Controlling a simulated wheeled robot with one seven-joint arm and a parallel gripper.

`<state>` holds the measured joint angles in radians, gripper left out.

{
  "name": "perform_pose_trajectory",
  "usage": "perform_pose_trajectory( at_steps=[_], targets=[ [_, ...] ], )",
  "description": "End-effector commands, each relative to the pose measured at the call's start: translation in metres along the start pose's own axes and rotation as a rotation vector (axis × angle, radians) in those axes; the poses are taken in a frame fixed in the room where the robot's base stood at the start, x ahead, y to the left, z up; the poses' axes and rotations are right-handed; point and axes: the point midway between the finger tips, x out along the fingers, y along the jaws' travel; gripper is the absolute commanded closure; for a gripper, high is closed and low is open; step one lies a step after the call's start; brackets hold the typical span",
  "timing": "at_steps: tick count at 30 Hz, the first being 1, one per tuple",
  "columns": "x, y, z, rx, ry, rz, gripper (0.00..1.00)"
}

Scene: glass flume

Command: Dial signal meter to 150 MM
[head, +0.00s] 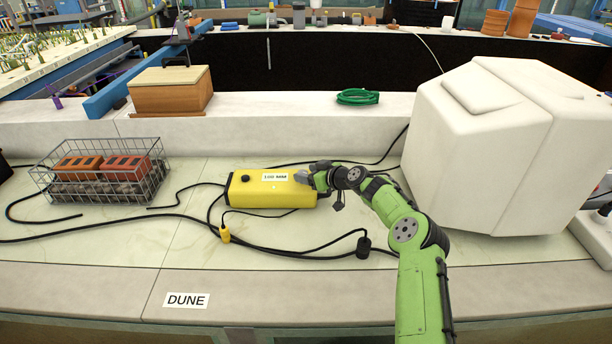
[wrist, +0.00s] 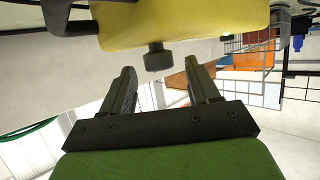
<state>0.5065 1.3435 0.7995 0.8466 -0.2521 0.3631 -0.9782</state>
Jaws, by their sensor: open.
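The signal meter (head: 268,188) is a yellow box lying on the pale bench in the head view. A round black knob (head: 245,178) stands on its top near the left end. A white label or display (head: 275,177) beside it ends in "MM"; its digits are too small to read surely. My gripper (head: 303,177) is over the meter's right end, pointing left. In the wrist view the meter (wrist: 185,22) fills the top, and the knob (wrist: 157,57) appears between the tips of my open, empty gripper (wrist: 160,70). Contact with the knob is not visible.
Black cables (head: 290,250) run around the meter. A wire basket with orange blocks (head: 105,172) stands left, a large white block (head: 490,140) right. A wooden box (head: 170,90) and green hose coil (head: 357,97) sit on the ledge behind. The front bench is mostly clear.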

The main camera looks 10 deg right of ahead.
Motion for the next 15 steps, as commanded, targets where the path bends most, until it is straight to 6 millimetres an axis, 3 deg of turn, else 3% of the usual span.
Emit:
perform_pose_trajectory(
  at_steps=[5,13,15],
  targets=[
    [0.0133,0.0001,0.0007,0.001,0.000,0.001,0.40],
    [0.0142,0.0003,0.0001,0.001,-0.001,0.001,0.40],
    [0.0141,0.0003,0.0001,0.001,-0.001,0.001,0.49]
  ],
)
